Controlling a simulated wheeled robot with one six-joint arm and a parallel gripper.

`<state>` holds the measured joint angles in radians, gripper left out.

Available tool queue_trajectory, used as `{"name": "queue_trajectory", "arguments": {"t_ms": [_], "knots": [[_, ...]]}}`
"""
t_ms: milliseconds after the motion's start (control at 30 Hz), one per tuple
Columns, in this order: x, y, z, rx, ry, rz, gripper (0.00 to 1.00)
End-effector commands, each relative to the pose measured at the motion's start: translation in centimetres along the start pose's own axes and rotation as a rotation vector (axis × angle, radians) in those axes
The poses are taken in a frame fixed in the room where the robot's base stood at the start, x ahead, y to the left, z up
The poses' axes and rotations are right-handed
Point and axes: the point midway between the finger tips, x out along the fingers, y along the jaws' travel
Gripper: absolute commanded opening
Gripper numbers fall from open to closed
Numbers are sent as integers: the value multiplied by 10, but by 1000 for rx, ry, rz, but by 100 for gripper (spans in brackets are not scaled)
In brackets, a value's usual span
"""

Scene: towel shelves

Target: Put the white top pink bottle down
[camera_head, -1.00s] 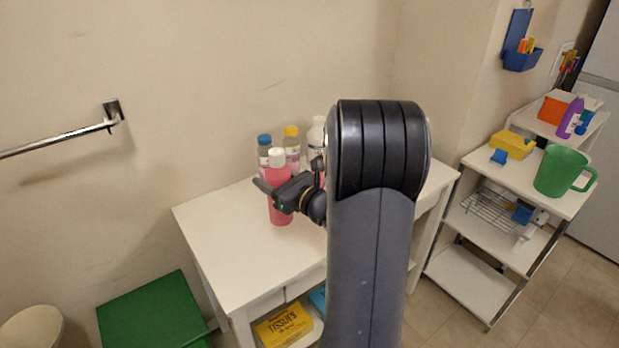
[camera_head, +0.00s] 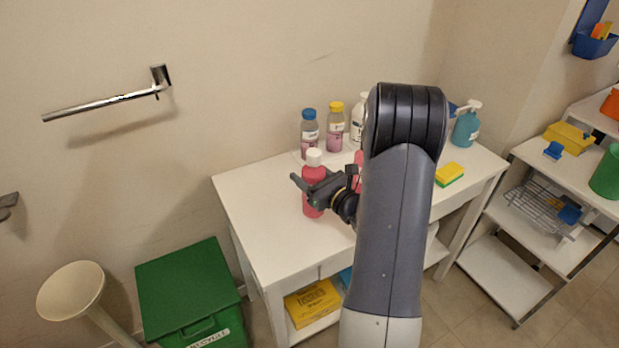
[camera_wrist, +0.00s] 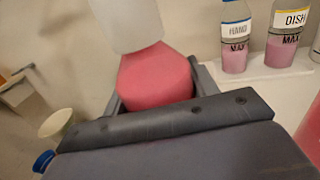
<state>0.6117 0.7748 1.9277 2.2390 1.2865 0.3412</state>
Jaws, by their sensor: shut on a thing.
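The white top pink bottle (camera_head: 312,174) is upright between the fingers of my gripper (camera_head: 316,188), over the left part of the white table (camera_head: 262,232). I cannot tell whether its base touches the tabletop.
A blue-capped bottle (camera_head: 309,133), a yellow-capped bottle (camera_head: 335,128) and a white bottle (camera_head: 358,118) stand at the back. The front left tabletop is clear.

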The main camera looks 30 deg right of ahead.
Motion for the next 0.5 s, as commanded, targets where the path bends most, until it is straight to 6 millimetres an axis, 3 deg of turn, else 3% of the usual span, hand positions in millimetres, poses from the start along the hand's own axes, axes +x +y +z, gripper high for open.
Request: {"name": "queue_trajectory", "arguments": {"t_ms": [133, 500], "knots": [[0, 0, -10, -1, -3, 0, 18], [0, 0, -14, -2, -4, 0, 18]]}}
